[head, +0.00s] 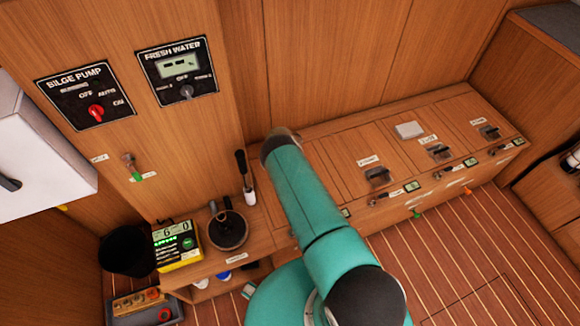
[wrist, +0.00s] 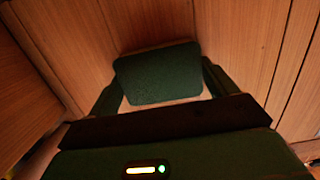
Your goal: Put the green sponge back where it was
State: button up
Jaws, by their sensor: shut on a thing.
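The green sponge (wrist: 157,76) shows in the wrist view as a dark green rounded block, in shadow. It sits between the two fingers of my gripper (wrist: 161,82), which is shut on it. Wooden panelling lies beyond it, close by; I cannot tell whether the sponge touches the wood. In the head view my teal arm hides the gripper and the sponge. No empty place for the sponge can be made out in either view.
A wooden bench with latched lids (head: 335,158) runs along the back, with a pale block (head: 409,130) on top. Left of my arm stand a yellow meter (head: 178,246), a dark round winch (head: 228,230) and a black bucket (head: 126,250). A parts tray (head: 143,305) lies lower left.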

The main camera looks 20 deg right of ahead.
jog(key=shift+f, duration=0.1)
jog(key=o, duration=0.9)
jog(key=shift+c, duration=0.2)
